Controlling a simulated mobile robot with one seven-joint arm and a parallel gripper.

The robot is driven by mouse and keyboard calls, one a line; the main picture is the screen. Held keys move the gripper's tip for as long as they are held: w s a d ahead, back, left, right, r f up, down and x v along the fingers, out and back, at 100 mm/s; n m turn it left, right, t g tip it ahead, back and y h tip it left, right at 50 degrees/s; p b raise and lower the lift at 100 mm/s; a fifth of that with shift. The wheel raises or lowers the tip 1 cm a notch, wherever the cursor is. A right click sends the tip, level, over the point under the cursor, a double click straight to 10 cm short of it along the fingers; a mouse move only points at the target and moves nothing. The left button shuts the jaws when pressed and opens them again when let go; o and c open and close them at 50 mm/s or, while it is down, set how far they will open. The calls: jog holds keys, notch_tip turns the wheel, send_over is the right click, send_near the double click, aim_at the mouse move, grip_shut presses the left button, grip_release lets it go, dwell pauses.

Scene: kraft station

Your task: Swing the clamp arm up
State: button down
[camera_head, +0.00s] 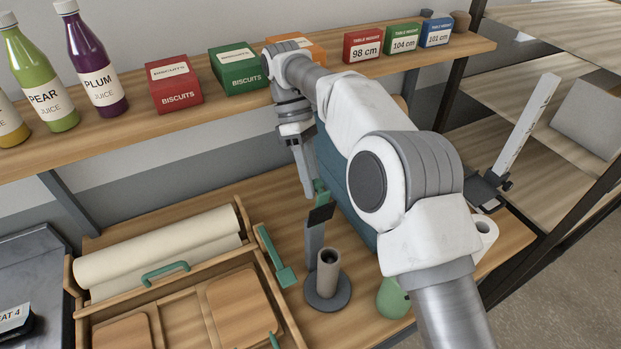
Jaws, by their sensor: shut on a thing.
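My gripper (318,205) reaches down over the wooden bench, left of a dark teal block (330,165). It is shut around a green piece (321,188), with dark finger parts about it. A grey bar (314,243) runs down below the fingers. I take the green piece and bar to be the clamp arm, but cannot tell for sure. The bar's lower end is close to a round grey base (322,301) with a short hollow post (328,272). Whether they are joined is unclear.
A paper roll (160,245) lies in a wooden tray (75,290) at left, with a green lever (277,258) at its right edge. A green round thing (393,299) stands right of the base. Bottles and boxes fill the shelf (215,108) above.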

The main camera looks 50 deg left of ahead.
jog(key=shift+w+d+f, duration=0.2)
jog(key=shift+w+f, duration=0.15)
jog(key=shift+f, duration=0.05)
jog(key=c, duration=0.6)
grip_release()
jog(key=shift+w, duration=0.15)
jog(key=shift+o, duration=0.3)
jog(key=shift+a+r, duration=0.1)
jog(key=shift+r, duration=0.45)
jog(key=r, duration=0.3)
jog(key=shift+w+d+r, duration=0.15)
jog(key=shift+d+r, duration=0.15)
jog(key=shift+d, duration=0.05)
jog(key=w+d+r+b, duration=0.1)
jog(key=w+d+r, duration=0.4)
jog(key=d, duration=0.4)
jog(key=shift+w+d+r+b, duration=0.25)
jog(key=shift+r+b, duration=0.15)
jog(key=shift+r, duration=0.4)
